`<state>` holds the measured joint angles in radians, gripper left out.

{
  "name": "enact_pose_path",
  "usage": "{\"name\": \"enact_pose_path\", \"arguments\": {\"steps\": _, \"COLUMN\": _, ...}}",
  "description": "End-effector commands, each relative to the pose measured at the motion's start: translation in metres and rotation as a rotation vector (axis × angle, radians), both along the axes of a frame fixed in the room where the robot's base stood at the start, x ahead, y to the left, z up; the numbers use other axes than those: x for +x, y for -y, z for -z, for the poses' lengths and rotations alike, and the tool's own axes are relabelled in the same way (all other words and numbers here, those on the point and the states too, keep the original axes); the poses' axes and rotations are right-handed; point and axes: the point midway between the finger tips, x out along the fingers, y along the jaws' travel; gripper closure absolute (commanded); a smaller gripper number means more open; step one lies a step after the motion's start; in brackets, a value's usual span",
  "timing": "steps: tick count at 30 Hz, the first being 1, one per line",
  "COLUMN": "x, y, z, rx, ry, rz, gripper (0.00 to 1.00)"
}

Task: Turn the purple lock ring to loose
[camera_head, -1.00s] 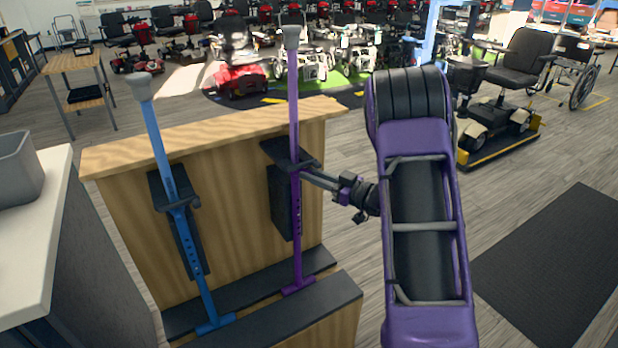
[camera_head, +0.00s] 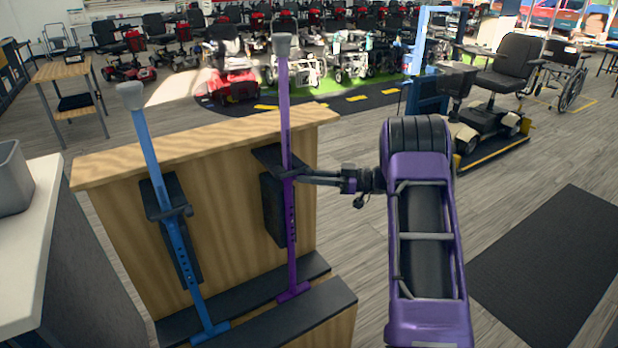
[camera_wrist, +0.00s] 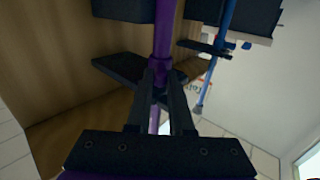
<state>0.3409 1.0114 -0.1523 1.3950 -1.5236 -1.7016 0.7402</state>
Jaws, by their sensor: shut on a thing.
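The purple pole (camera_head: 285,110) stands upright on the right of the wooden stand, with a grey cap on top. Its purple lock ring (camera_wrist: 160,65) sits about halfway up, by the dark bracket (camera_head: 275,158). My gripper (camera_head: 298,175) reaches in from the right, its fingers at the ring. In the wrist view my gripper (camera_wrist: 161,80) has its two dark fingers shut around the ring from both sides. The fingers hide part of the ring, and I cannot read any loose or tight marking.
A similar blue pole (camera_head: 152,150) stands to the left on the same wooden stand (camera_head: 110,180). A pale counter (camera_head: 25,235) with a grey bin is at the left edge. Scooters fill the back. The floor right of the stand is open, with a dark mat (camera_head: 560,260).

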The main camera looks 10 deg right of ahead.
Motion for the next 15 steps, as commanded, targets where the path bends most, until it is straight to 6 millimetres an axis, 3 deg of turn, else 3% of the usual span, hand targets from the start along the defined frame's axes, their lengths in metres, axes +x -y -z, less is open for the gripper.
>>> {"name": "enact_pose_path", "arguments": {"steps": 8, "x": 0.0001, "y": -0.0007, "z": -0.0003, "rx": 0.002, "ry": 0.001, "rz": -0.001, "gripper": 1.00}}
{"name": "enact_pose_path", "arguments": {"steps": 9, "x": 0.0001, "y": -0.0007, "z": -0.0003, "rx": 0.002, "ry": 0.001, "rz": -0.001, "gripper": 0.75}}
{"name": "enact_pose_path", "arguments": {"steps": 13, "x": 0.0001, "y": -0.0007, "z": -0.0003, "rx": 0.002, "ry": 0.001, "rz": -0.001, "gripper": 0.52}}
{"name": "enact_pose_path", "arguments": {"steps": 15, "x": 0.0000, "y": -0.0006, "z": -0.0002, "rx": 0.001, "ry": 0.000, "rz": 0.000, "gripper": 0.50}}
